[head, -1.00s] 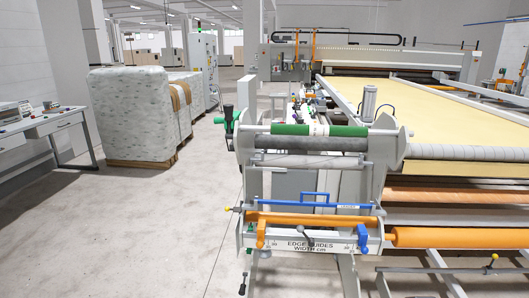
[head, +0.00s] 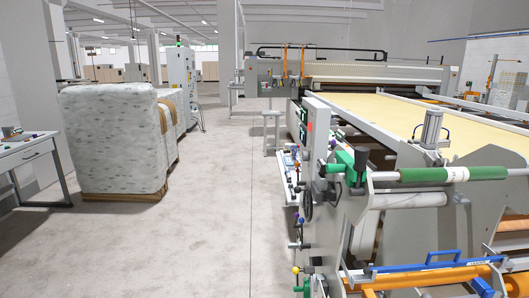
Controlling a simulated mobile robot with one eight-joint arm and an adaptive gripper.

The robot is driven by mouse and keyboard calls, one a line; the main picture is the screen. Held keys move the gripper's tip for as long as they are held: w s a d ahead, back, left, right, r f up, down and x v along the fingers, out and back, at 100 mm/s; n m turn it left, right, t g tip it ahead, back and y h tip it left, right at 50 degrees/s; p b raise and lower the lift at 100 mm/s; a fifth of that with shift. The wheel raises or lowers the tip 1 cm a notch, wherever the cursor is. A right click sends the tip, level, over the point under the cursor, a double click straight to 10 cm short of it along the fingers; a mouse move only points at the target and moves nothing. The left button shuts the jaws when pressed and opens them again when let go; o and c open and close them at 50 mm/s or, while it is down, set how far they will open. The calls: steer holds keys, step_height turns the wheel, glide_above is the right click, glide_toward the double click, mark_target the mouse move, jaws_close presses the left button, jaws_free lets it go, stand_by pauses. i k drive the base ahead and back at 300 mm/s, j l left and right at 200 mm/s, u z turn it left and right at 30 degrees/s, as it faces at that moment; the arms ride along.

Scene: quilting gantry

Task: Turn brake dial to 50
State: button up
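My gripper is not in view. I cannot pick out the brake dial or read any scale on the machine. The near end of the quilting machine has a grey control box (head: 316,133) on its left side, with green and red parts on it. Below it are a black handwheel (head: 307,204) and small coloured knobs. A green fitting with a black handle (head: 360,166) sits at the left end of a green roller (head: 425,174).
Wrapped bales (head: 112,140) stand on the left, beyond a white table (head: 32,150). The grey floor (head: 225,215) between them and the machine is clear. A small grey stand (head: 271,125) stands farther back. A blue bar (head: 430,265) crosses the lower right.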

mark_target(305, 154)
steer(key=i+j, duration=0.55)
steer(key=j, duration=0.25)
steer(key=i+j, duration=0.3)
steer(key=j, duration=0.15)
steer(key=l+z, duration=0.05)
